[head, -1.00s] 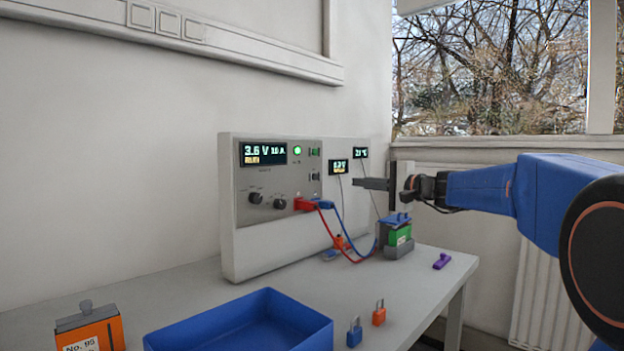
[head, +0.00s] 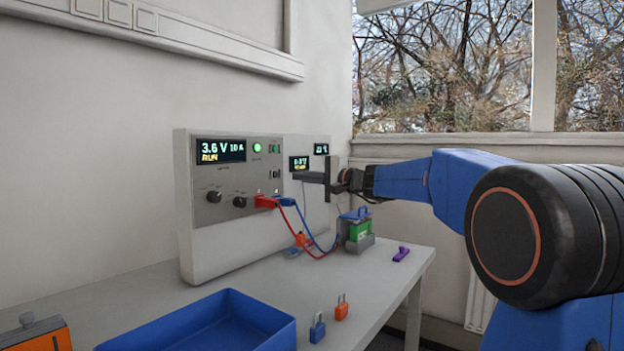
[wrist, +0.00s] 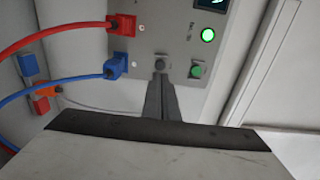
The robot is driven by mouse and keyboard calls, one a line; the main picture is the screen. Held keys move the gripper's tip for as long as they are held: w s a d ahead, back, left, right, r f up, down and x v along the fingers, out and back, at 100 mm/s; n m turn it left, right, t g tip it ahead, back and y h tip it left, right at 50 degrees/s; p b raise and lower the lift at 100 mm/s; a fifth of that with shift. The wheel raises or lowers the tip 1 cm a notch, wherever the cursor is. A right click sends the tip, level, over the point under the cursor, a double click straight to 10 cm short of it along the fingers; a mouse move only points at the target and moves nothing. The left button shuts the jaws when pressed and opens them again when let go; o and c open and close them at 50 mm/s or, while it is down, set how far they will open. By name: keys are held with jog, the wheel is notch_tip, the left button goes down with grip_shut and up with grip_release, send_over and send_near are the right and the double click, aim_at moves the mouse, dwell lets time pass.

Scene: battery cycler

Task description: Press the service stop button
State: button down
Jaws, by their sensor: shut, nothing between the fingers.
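The cycler panel (head: 222,210) stands upright on the table, with two small push buttons at its right side. The upper is a green button (head: 274,149); below it is a dark grey button (head: 275,174). I cannot read their labels. In the wrist view the grey button (wrist: 160,63) is just beyond my fingertips (wrist: 162,80), and the green button (wrist: 197,72) is to their right. My gripper (head: 296,176) is shut and empty, pointing at the panel at the grey button's height. I cannot tell whether it touches the button.
A green lamp (head: 257,147) is lit and the display (head: 221,151) reads 3.6 V, RUN. Red plug (head: 265,201) and blue plug (head: 285,202) with cables run below my gripper to a battery (head: 359,231). A blue tray (head: 205,325) and padlocks are at the front.

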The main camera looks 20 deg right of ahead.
aim_at(276, 174)
jog(key=shift+x, duration=3.55)
jog(key=shift+w+a, duration=0.1)
jog(key=shift+w, duration=0.05)
jog(key=shift+w+a, duration=0.25)
jog(key=shift+w, duration=0.2)
